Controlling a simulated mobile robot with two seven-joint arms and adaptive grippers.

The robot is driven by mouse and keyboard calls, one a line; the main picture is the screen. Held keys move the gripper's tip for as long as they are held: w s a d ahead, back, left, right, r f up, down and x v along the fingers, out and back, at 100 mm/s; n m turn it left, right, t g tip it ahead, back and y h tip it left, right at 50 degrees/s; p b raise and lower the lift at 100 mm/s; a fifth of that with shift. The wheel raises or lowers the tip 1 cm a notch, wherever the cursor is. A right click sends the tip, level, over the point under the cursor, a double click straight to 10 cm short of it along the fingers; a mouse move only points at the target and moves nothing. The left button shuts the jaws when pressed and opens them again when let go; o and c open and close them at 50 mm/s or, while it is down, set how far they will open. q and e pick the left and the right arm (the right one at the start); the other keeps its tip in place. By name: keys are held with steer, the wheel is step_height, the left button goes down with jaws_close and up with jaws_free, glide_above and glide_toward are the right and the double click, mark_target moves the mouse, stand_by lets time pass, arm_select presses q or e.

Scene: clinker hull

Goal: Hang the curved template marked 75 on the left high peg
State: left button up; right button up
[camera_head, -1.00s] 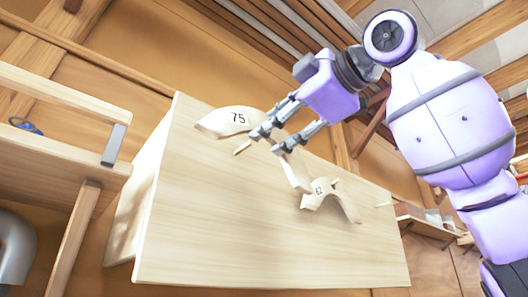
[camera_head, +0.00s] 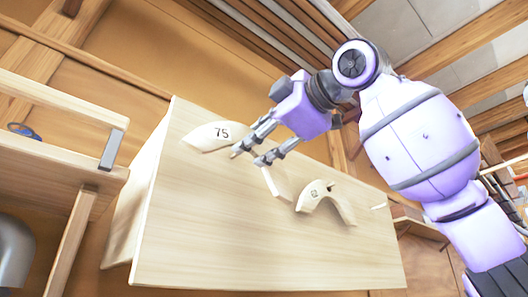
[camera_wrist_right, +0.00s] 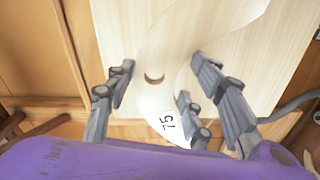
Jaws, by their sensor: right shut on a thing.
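The curved template marked 75 (camera_head: 207,137) is pale wood and is held in front of the upper left of a pale board (camera_head: 230,230). My right gripper (camera_head: 247,157) is shut on it. In the right wrist view the template (camera_wrist_right: 155,104) lies between the fingers, with its 75 label near the palm and a round hole close to the fingertips. The left high peg is hidden now, behind the template or gripper. I cannot tell whether it is in the hole. My left gripper is not in view.
A second curved template (camera_head: 327,199) hangs on a peg at the middle right of the board; its number is hard to read. A bare peg (camera_head: 379,206) sticks out near the right edge. A wooden shelf (camera_head: 60,143) stands at the left.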

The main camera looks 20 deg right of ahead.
steer(key=shift+f+x, duration=0.2)
steer(key=shift+x, duration=1.05)
steer(key=shift+f+x, duration=0.2)
steer(key=shift+x, duration=1.05)
steer(key=o, duration=1.4)
steer(key=v, duration=1.2)
